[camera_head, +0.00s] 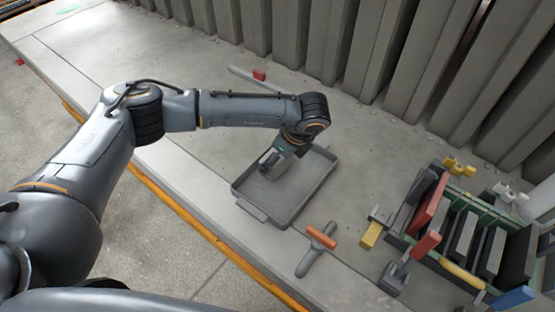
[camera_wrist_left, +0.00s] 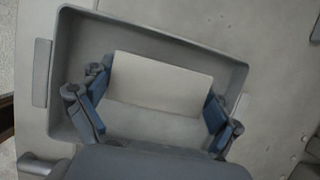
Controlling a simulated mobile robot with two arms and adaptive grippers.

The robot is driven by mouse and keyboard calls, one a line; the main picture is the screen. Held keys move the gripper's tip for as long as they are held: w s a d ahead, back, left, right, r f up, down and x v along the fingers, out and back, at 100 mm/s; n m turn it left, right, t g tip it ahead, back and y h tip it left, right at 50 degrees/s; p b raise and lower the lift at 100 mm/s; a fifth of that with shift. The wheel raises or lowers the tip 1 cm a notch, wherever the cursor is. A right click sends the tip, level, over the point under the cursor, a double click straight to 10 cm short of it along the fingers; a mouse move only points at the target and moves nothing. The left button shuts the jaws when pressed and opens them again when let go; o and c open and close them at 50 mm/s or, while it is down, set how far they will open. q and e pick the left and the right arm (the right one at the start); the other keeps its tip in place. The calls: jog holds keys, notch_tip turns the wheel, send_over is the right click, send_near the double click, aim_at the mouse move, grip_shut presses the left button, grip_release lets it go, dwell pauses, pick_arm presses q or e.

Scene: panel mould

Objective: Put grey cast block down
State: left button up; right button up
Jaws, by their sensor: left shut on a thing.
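The grey cast block (camera_wrist_left: 160,82) is a light grey rectangular piece between the two blue-padded fingers of my left gripper (camera_wrist_left: 157,104), which is shut on it. Below it in the left wrist view is a grey tray (camera_wrist_left: 88,32) with raised walls and side handles. In the head view my left gripper (camera_head: 272,160) reaches down over the left part of the tray (camera_head: 281,215), and the block is mostly hidden by the gripper. I cannot tell whether the block touches the tray floor. My right gripper is not in view.
A green-edged crate (camera_head: 487,195) with tools and grey pieces stands at right, with a yellow block (camera_head: 371,234) nearby. A red block (camera_head: 259,74) lies behind the arm. Grey panels line the back. The bench's left part is clear.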

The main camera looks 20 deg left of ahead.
pick_arm(q)
notch_tip(320, 180, down, 2)
jog(key=shift+s+d+f+p, duration=0.1)
jog(key=shift+f+p, duration=0.1)
jog(key=shift+p, duration=0.1)
jog(key=o, duration=1.1)
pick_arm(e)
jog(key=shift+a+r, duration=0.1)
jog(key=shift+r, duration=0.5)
pick_arm(q)
jog(key=shift+b+v, duration=1.65)
jog(key=shift+v, duration=4.35)
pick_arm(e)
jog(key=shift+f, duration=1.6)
